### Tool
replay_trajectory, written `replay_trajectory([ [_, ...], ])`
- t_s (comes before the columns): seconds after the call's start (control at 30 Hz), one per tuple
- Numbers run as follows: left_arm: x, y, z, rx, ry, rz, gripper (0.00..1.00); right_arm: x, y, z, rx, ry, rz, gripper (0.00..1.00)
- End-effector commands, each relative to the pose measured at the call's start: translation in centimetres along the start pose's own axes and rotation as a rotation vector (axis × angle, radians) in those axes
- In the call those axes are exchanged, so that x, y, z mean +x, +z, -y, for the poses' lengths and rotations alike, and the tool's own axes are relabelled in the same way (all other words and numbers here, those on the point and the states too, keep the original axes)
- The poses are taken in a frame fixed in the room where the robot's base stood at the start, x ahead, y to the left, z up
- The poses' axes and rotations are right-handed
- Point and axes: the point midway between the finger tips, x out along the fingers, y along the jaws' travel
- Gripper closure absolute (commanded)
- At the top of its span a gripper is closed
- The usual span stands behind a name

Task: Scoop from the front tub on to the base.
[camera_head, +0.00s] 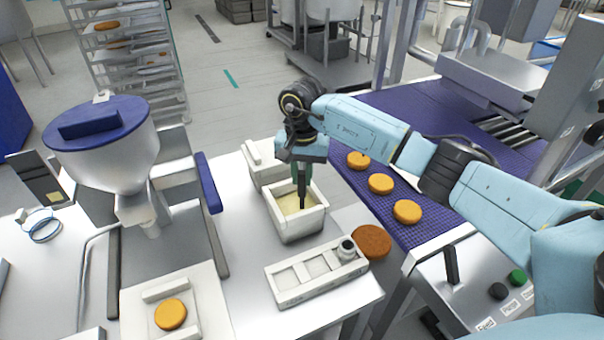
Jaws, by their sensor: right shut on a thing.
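The front tub (296,235) is a white open box on the steel table, with pale yellow filling (291,203) inside. My right gripper (302,170) is over this tub, pointing down and shut on a tool with a green part, likely the scoop (303,198). The tool's dark lower part reaches down into the tub; its tip is hard to make out against the filling. An orange-brown round (170,314), which looks like the base, lies on a white board (209,310) at the lower left. My left gripper is out of view.
A second white tub (262,178) stands just behind. A white compartment tray (285,297) with a small round pot (347,249) is in front. A darker brown round (371,242) lies beside it. Several rounds ride the purple belt (430,115). A hopper machine (105,150) stands left.

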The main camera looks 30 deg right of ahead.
Motion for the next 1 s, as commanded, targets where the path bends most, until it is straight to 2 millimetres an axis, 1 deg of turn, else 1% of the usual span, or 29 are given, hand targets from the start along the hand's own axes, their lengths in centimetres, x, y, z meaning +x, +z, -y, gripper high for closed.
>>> replay_trajectory([
  [0.2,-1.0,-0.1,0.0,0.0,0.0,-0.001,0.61,-1.7,-0.1,0.0,0.0,-0.002,-0.002,1.0],
  [1.0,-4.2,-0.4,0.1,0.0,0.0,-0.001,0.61,-7.3,-0.1,0.0,0.0,-0.001,-0.002,1.0],
])
